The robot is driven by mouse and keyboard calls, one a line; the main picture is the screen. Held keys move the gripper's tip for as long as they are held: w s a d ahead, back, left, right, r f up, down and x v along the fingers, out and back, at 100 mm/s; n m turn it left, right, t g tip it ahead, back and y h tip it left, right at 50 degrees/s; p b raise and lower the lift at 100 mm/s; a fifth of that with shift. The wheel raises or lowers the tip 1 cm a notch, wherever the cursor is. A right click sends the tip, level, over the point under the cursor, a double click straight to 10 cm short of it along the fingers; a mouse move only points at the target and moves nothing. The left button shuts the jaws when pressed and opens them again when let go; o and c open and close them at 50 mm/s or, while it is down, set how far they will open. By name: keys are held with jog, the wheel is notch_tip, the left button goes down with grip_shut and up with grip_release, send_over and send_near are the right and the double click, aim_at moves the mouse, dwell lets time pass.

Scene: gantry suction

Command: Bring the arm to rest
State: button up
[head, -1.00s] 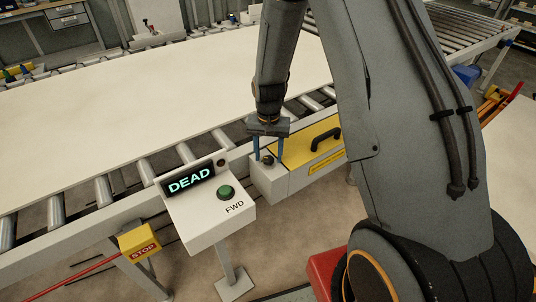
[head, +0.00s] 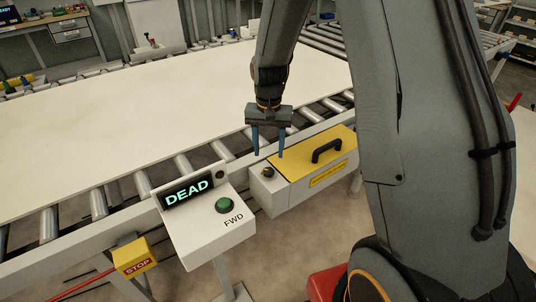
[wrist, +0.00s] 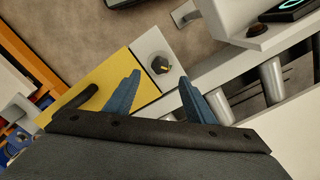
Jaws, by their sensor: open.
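My gripper (head: 268,153) is open and empty, with two blue fingers pointing down. It hangs above the left end of a white box with a yellow lid (head: 322,153) and a black handle. A dark round knob (head: 267,171) sits on the box's white end, below the fingers. In the wrist view the gripper (wrist: 157,88) shows its fingers spread, with the knob (wrist: 160,64) between and beyond their tips. The fingers appear apart from the knob.
A control post with a "DEAD" display (head: 187,190) and a green FWD button (head: 223,205) stands left of the box. A yellow STOP box (head: 134,257) is lower left. A large pale sheet (head: 160,95) lies on the roller conveyor (head: 140,183) behind.

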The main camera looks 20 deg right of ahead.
dwell(0.4)
jog(key=s+r+n, duration=0.2)
jog(key=s+r, duration=0.2)
jog(key=s, duration=0.5)
jog(key=s+r+n+t, duration=0.1)
jog(key=s+r, duration=0.3)
jog(key=s, duration=0.5)
jog(key=shift+s+n, duration=0.25)
jog(key=shift+n, duration=0.65)
jog(key=shift+d, duration=0.1)
